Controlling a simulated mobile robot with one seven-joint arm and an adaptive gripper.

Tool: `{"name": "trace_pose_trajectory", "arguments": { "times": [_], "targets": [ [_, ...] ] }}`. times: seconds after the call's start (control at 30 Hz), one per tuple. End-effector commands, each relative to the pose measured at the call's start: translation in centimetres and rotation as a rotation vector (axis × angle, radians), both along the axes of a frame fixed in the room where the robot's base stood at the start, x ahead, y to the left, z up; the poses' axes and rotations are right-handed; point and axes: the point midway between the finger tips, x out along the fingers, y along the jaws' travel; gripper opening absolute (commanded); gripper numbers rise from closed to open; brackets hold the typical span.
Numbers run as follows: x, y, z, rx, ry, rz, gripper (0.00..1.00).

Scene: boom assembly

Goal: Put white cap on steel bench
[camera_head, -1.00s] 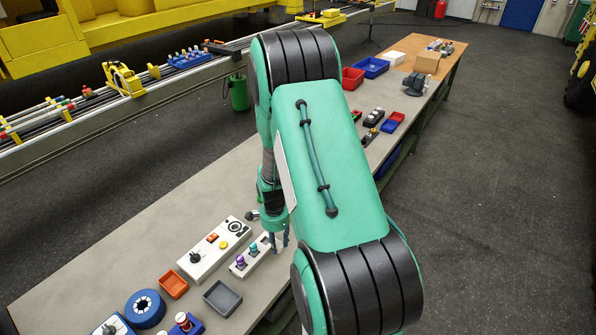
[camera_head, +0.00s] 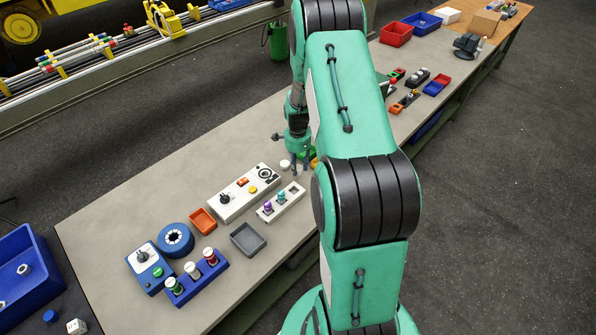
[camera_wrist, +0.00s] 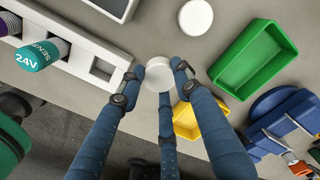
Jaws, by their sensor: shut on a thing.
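In the wrist view a white round cap (camera_wrist: 158,74) sits between the fingertips of my gripper (camera_wrist: 160,78), which is shut on it. A second white disc (camera_wrist: 195,17) lies on the grey steel bench beyond it; it also shows in the head view (camera_head: 284,164). In the head view my gripper (camera_head: 300,168) hangs near the bench (camera_head: 150,190), just past the right end of a white block; the held cap cannot be made out there. The held cap appears above the bench; whether it touches is unclear.
The white block (camera_head: 266,213) with purple and teal fittings and a square hole is close to the fingers. A green tray (camera_wrist: 238,73), yellow tray (camera_wrist: 187,122) and blue device (camera_wrist: 265,123) lie on the right. A white control box (camera_head: 228,209) stands behind the block.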

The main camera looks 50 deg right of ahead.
Motion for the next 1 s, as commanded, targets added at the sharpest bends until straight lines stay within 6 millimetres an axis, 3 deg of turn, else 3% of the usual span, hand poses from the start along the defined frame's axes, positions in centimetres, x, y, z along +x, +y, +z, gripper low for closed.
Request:
{"name": "trace_pose_trajectory", "arguments": {
  "times": [0.47,0.8,1.0],
  "targets": [
    [0.5,-0.3,-0.2,0.000,0.000,0.000,0.23],
    [0.5,-0.3,-3.3,0.000,0.001,0.000,0.23],
    [0.5,-0.4,-3.6,0.000,0.000,0.000,0.23]
  ]
}}
